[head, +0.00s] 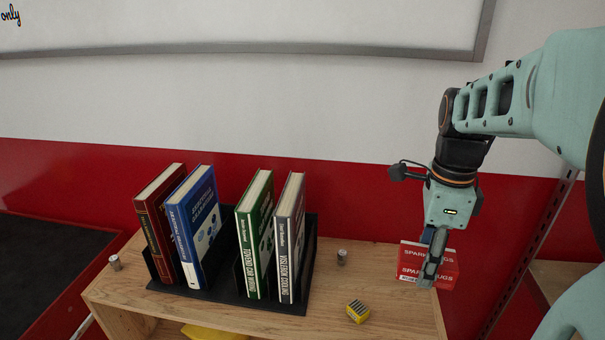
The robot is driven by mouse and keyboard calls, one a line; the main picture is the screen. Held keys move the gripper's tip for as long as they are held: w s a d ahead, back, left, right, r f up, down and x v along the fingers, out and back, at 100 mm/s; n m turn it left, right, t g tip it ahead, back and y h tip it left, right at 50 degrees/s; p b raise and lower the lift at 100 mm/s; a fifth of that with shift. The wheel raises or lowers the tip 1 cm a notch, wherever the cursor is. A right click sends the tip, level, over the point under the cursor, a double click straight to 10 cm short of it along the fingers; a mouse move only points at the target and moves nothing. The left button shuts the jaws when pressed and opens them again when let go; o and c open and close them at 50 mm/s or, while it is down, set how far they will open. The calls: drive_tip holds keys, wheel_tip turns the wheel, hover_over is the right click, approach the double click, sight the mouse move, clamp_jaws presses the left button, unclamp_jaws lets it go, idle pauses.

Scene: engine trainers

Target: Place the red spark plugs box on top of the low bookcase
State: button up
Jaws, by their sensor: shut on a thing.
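The red spark plugs box (443,271) with white lettering shows at the right end of the low bookcase. My gripper (430,275) points down and is shut on the box, with a finger across its front face. The low bookcase (220,315) has a light wooden top and fills the lower middle of the head view. The box overlaps the right edge of the top in the picture. I cannot tell whether it touches the wood or hangs just above it.
A black book holder (220,291) on the top holds several upright books, among them a blue one (196,225) and a green one (255,240). A yellow box (357,311) and small metal cylinders (342,257) (114,262) stand on the top.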

drive_tip(key=w+f, duration=0.3)
drive_tip(key=w, duration=0.4)
drive_tip(key=b, duration=0.3)
hover_over(390, 269)
drive_tip(key=f, duration=0.5)
drive_tip(key=shift+s+d+f, duration=0.1)
drive_tip(key=shift+s+f, duration=0.2)
drive_tip(key=f+b, duration=0.2)
drive_tip(key=f, duration=0.1)
drive_tip(key=shift+w+f+b, duration=0.25)
drive_tip(key=shift+w+b, duration=0.15)
drive_tip(key=shift+f, duration=0.2)
drive_tip(key=shift+f, duration=0.1)
drive_tip(key=shift+f, duration=0.15)
drive_tip(key=o, duration=1.3)
